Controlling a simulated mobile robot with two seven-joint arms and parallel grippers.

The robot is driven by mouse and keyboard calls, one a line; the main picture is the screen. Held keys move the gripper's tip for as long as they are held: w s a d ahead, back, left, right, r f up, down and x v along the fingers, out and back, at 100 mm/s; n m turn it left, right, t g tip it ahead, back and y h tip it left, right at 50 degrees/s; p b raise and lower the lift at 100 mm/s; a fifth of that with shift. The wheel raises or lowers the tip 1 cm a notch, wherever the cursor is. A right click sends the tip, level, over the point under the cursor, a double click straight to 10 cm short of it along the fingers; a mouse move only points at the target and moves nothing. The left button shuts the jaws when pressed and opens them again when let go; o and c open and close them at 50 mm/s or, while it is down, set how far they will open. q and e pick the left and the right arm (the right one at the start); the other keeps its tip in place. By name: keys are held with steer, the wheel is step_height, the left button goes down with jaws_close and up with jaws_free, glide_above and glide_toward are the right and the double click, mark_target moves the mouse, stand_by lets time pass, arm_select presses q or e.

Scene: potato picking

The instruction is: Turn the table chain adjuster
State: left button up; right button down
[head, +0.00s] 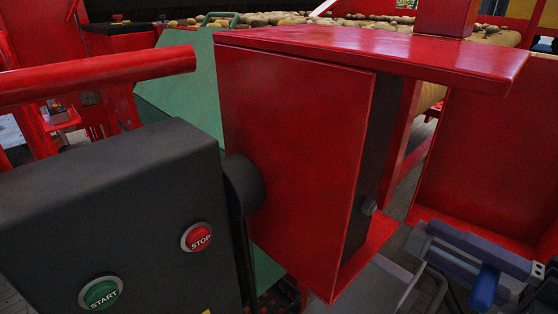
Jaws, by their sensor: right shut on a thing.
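My right gripper (478,258) is at the lower right, a grey and blue-grey body partly cut off by the picture's edge. It is shut on a bright blue piece (486,286) that looks like a short handle. I cannot tell for sure whether this blue piece is the table chain adjuster. My left gripper is not in view.
A dark control box with a red STOP button (197,237) and a green START button (101,293) fills the lower left. The large red housing (295,140) stands in the middle. Potatoes (350,24) lie behind. A red rail (100,76) crosses the upper left.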

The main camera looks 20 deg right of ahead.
steer(key=shift+x, duration=2.3)
steer(key=n, duration=0.4)
steer(key=shift+d+r, duration=0.1)
steer(key=shift+d, duration=0.2)
steer(key=shift+b+x, duration=0.35)
steer(key=shift+x, duration=0.8)
